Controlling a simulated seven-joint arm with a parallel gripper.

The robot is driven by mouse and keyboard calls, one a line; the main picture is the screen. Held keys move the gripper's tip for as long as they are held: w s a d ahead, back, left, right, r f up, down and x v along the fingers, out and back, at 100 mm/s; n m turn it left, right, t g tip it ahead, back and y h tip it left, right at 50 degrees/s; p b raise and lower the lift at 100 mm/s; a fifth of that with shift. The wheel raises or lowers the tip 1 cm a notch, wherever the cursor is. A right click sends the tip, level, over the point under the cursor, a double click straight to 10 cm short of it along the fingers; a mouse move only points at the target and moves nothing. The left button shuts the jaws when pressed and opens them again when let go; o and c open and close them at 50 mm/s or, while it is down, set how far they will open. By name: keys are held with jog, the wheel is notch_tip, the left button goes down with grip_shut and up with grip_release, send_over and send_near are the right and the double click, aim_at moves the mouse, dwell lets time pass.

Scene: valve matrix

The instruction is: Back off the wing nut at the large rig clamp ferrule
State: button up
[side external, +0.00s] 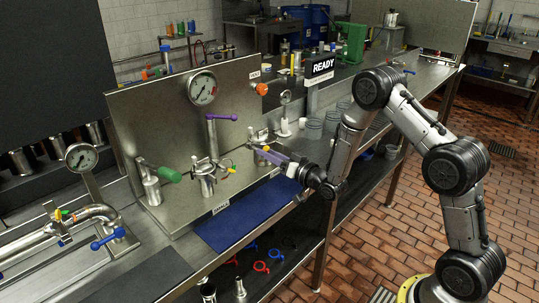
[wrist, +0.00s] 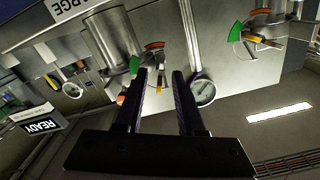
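I cannot tell which small part is the wing nut; the fingers partly hide this area in the wrist view.
A pressure gauge (side external: 203,88) and a purple-handled valve (side external: 212,130) stand behind the rig. A READY sign (side external: 322,66) stands behind my arm. A blue mat (side external: 240,222) lies clear in front.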

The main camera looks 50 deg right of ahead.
grip_shut()
jog(key=shift+n, duration=1.5)
grip_release()
jog(key=s, duration=1.4)
